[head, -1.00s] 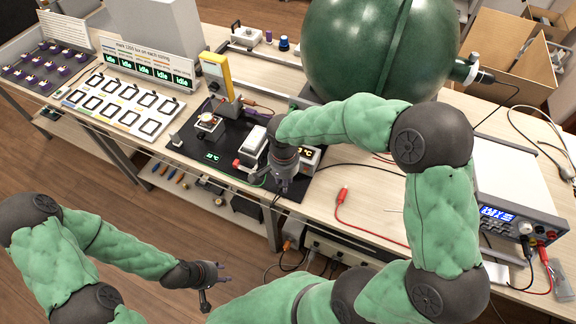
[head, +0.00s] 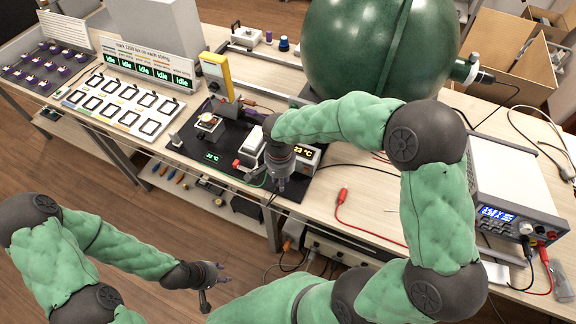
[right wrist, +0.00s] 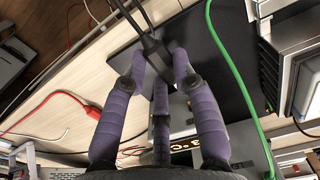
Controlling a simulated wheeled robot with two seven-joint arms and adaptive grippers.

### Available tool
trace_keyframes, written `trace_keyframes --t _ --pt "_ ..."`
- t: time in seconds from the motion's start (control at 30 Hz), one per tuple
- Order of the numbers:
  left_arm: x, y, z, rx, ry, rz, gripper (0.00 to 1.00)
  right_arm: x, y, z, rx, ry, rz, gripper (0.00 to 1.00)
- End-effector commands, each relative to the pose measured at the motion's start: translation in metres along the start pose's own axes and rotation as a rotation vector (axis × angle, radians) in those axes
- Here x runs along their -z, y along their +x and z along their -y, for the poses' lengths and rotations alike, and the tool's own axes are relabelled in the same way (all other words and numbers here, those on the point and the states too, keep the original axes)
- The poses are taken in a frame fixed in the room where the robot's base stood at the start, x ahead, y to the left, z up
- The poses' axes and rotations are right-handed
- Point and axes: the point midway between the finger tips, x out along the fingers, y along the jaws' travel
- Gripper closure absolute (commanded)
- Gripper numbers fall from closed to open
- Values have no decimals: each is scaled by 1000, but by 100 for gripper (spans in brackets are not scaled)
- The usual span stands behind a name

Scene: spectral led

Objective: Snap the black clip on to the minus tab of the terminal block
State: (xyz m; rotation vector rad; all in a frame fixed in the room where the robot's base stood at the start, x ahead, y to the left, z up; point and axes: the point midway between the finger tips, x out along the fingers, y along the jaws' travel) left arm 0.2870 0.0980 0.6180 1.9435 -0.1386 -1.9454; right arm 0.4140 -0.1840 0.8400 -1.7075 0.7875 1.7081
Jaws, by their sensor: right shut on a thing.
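My right gripper (right wrist: 158,62) has purple fingers closed around the black clip (right wrist: 152,47). A black cable runs up from the clip in the right wrist view. In the head view, the right gripper (head: 281,178) hangs at the right part of the black mat (head: 205,158); the clip is too small to tell there. I cannot clearly make out the terminal block or its minus tab; a small red and white part (right wrist: 290,160) shows at lower right in the wrist view. My left gripper (head: 219,281) is open and empty, away from the bench.
A green wire (right wrist: 232,75) crosses the mat beside a grey device (right wrist: 300,75). A red clip lead (head: 343,197) lies on the bench to the right, before the power supply (head: 505,218). A large green sphere (head: 375,50) stands behind. A temperature display (head: 304,153) is beside the right gripper.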

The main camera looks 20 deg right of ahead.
Motion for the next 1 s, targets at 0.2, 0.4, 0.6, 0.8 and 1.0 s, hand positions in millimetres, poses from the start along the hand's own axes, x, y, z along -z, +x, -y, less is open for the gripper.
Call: trace_keyframes --t 0.2,0.4,0.6,0.8,1.0 --pt "0 0 0 0 0 0 60 0 0 0 0 0 0 100" --pt "0 0 0 0 0 0 60 0 0 0 0 0 0 100" --pt "0 1 0 0 0 0 60 1 0 0 0 0 0 100" --pt "0 1 0 0 0 0 60 6 0 0 0 1 0 100" --pt "0 1 0 0 0 0 60 12 0 0 -1 0 0 100"
